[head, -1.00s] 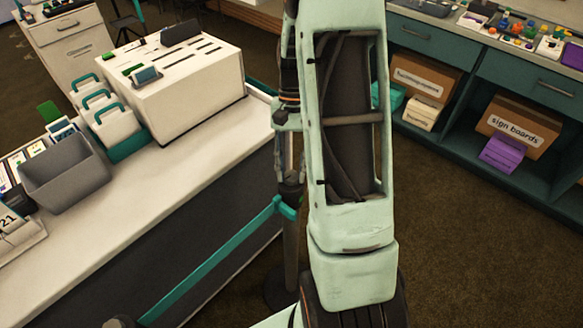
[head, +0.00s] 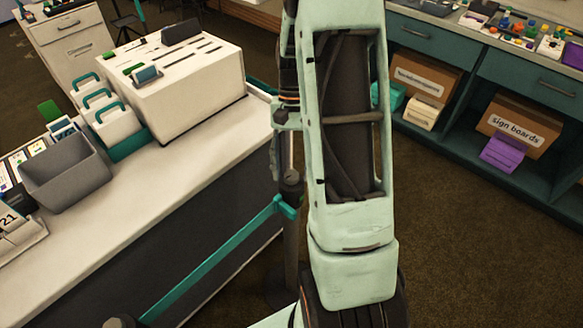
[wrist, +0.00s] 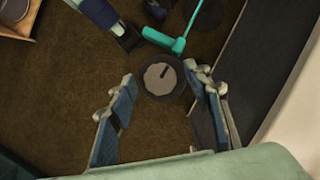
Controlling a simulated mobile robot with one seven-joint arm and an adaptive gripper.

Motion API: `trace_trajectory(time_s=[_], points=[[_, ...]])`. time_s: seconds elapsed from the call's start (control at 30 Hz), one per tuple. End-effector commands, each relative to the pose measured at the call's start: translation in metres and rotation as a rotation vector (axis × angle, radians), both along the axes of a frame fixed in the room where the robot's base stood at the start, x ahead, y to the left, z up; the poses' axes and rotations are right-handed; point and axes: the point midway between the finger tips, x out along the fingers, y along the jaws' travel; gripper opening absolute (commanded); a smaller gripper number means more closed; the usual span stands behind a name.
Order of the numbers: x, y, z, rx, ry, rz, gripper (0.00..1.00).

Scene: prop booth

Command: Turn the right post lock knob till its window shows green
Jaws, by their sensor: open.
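The post lock knob (wrist: 158,84) shows in the wrist view as a dark round top with a paler grey face and a short dark bar. My gripper (wrist: 157,76) is open, with one blue-padded finger on each side of the knob. The right finger is close to its rim; the left stands further off. I cannot tell whether either touches. No green shows on the knob, and I cannot make out its window. In the head view the post (head: 291,235) stands beside the counter, its upper part partly behind my arm.
A teal belt (head: 212,262) runs from the post to the lower left. The white counter (head: 150,215) carries a grey bin (head: 65,182) and a white slotted box (head: 200,95). Teal shelving at right holds a sign boards box (head: 520,128). Brown carpet lies open between.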

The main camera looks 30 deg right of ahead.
Motion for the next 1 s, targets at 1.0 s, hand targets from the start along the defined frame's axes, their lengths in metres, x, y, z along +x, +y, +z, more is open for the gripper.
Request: trace_trajectory(time_s=[1.0], points=[[0.040,-0.023,0.111,0.000,0.000,0.000,0.46]])
